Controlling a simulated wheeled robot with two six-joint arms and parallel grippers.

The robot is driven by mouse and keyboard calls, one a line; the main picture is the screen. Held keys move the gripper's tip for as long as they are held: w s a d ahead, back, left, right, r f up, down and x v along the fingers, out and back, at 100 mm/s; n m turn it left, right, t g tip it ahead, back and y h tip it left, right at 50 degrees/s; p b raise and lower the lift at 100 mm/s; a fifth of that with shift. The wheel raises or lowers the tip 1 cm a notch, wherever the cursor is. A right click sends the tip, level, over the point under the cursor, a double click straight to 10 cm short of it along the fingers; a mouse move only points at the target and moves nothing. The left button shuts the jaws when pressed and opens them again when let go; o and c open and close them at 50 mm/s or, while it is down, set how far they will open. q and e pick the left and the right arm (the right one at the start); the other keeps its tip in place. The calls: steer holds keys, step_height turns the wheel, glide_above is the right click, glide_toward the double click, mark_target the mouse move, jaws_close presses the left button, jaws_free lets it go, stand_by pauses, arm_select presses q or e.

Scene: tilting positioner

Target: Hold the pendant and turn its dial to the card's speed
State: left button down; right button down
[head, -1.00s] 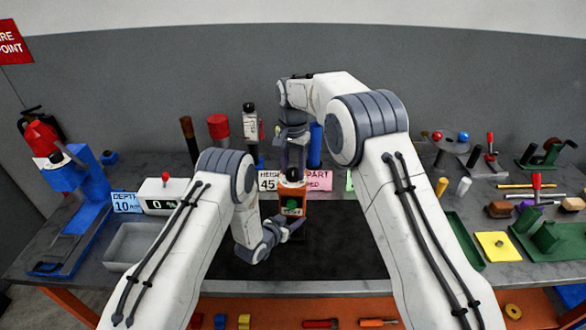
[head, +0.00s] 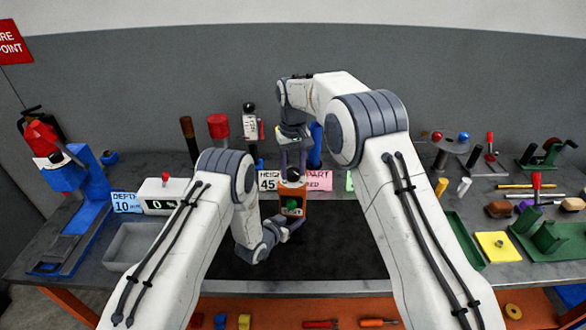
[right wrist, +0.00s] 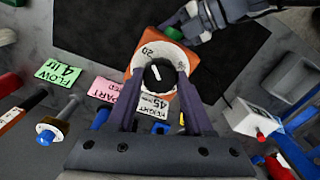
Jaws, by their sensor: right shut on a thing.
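The orange pendant (head: 292,208) stands above the dark mat, a green part on its front. In the right wrist view its orange body (right wrist: 146,40) carries a black dial (right wrist: 158,75) with a white pointer line on a white scale ring; "20" is legible. My right gripper (head: 292,168) comes from above, shut on the dial, one finger each side. Cards behind read HEIGHT 45 (head: 268,181), PART RED (head: 312,181) and DEPTH 10 (head: 126,202); a green card reads FLOW 4 (right wrist: 58,72). I see no speed card.
A white display box (head: 162,196) with a red knob and a grey tray (head: 130,246) are on the left, beside a blue stand (head: 85,215). Green fixtures, a yellow plate (head: 497,246) and small parts fill the right. The dark mat (head: 340,250) is largely clear.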

mark_target(293, 171)
steer(key=shift+n, duration=0.9)
steer(key=shift+c, duration=1.4)
jaws_free()
step_height(293, 171, up, 12)
